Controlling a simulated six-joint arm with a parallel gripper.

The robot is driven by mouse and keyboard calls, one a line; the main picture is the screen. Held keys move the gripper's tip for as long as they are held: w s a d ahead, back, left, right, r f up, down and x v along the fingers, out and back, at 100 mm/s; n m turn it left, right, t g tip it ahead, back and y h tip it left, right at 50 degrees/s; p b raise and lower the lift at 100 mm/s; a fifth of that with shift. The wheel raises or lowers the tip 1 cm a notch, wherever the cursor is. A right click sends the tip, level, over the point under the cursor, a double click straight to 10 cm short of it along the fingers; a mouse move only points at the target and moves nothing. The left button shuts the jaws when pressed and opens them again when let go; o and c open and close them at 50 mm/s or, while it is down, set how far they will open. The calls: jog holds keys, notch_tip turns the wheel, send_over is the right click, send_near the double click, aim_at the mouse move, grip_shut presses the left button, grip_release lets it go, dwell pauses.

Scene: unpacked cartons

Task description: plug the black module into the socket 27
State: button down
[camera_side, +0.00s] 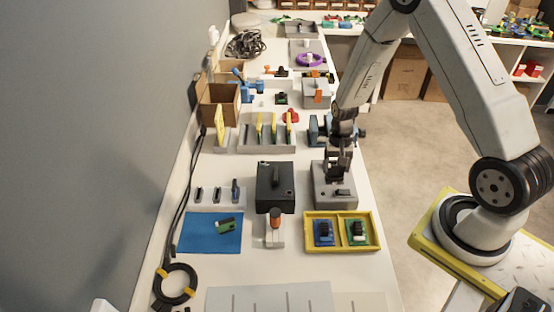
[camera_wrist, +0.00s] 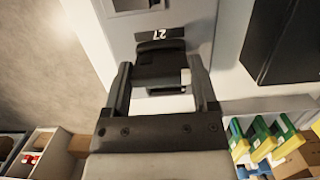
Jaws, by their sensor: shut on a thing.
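My gripper (camera_side: 338,168) points down over a grey block (camera_side: 335,198) in the side view. In the wrist view my gripper (camera_wrist: 161,72) is shut on the black module (camera_wrist: 160,64), with one finger on each side of it. A small white patch shows on the module's right edge. The label 27 (camera_wrist: 160,34) is on the grey surface just beyond the module, upside down. Part of the socket 27 (camera_wrist: 140,5) shows as a dark opening at the top edge of the wrist view. The module's underside is hidden, so contact with the block cannot be told.
A black box (camera_side: 274,187) stands left of the grey block. A yellow tray (camera_side: 341,247) with blue and green modules lies in front. An orange-handled tool (camera_side: 275,220) is left of the tray. A rack with yellow-topped boards (camera_side: 265,138) stands behind.

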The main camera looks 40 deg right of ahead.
grip_release()
notch_tip(320, 180, up, 8)
jog(key=shift+w+d+f, duration=0.15)
jog(key=shift+w+d, duration=0.25)
jog(key=shift+w, duration=0.05)
dwell(0.5)
